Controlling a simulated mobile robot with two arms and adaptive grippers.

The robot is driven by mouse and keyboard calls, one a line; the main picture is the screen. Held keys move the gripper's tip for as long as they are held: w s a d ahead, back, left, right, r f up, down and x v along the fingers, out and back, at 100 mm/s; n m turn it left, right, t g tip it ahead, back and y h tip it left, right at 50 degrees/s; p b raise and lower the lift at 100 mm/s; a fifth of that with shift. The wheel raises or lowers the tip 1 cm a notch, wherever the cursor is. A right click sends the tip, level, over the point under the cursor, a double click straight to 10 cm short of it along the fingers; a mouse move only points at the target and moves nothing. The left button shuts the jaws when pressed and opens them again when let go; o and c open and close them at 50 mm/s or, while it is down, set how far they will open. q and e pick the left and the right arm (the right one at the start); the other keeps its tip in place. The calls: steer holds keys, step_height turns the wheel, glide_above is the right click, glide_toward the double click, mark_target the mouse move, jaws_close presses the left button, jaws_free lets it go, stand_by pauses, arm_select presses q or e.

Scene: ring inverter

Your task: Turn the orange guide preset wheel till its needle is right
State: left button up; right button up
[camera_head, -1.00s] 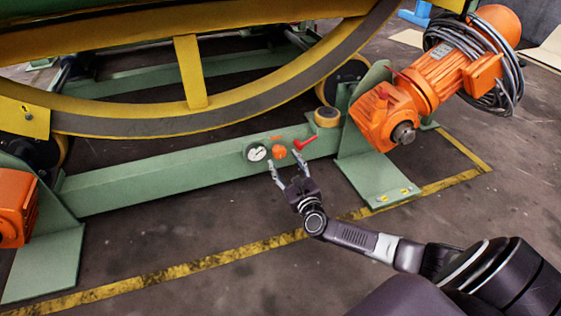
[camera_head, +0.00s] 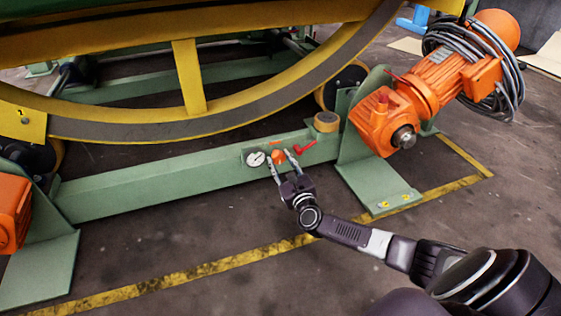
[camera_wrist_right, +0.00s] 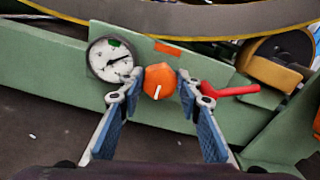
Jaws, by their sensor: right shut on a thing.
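The orange guide preset wheel (camera_head: 278,156) sits on the front of the green beam. In the right wrist view the wheel (camera_wrist_right: 160,82) has a white mark pointing down. My right gripper (camera_head: 279,160) has a fingertip on each side of the wheel and is shut on it. To its left is a round white gauge (camera_wrist_right: 110,60), also visible in the head view (camera_head: 256,158). Its dark needle points right and slightly up, and a green patch shows near the top of the dial. My left gripper is not in view.
A red lever (camera_wrist_right: 230,91) is just right of the right finger. An orange label (camera_wrist_right: 168,48) is above the wheel. The green beam (camera_head: 150,185) runs along the large yellow ring (camera_head: 192,75). An orange motor (camera_head: 430,85) stands at right. The floor in front is clear.

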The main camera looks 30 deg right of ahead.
steer(key=shift+n+p, duration=0.65)
steer(key=shift+n, duration=0.25)
steer(key=n+p, duration=0.1)
steer(key=n, duration=0.1)
steer(key=shift+a+n, duration=0.1)
steer(key=shift+n, duration=0.2)
steer(key=n+p, duration=0.2)
steer(key=n, duration=0.2)
steer(key=shift+f, duration=0.1)
steer(key=n+p, duration=0.1)
steer(key=n, duration=0.4)
steer(key=shift+a+f, duration=0.1)
steer(key=n+p, duration=0.1)
steer(key=n, duration=0.3)
steer(key=shift+f+n+p, duration=0.1)
steer(key=shift+n+p, duration=0.2)
steer(key=n+p, duration=0.1)
steer(key=n, duration=0.2)
steer(key=shift+f+n, duration=0.1)
steer(key=shift+n, duration=0.2)
steer(key=n+p, duration=0.1)
steer(key=n, duration=0.3)
steer(key=shift+f, duration=0.1)
steer(key=shift+n, duration=0.8)
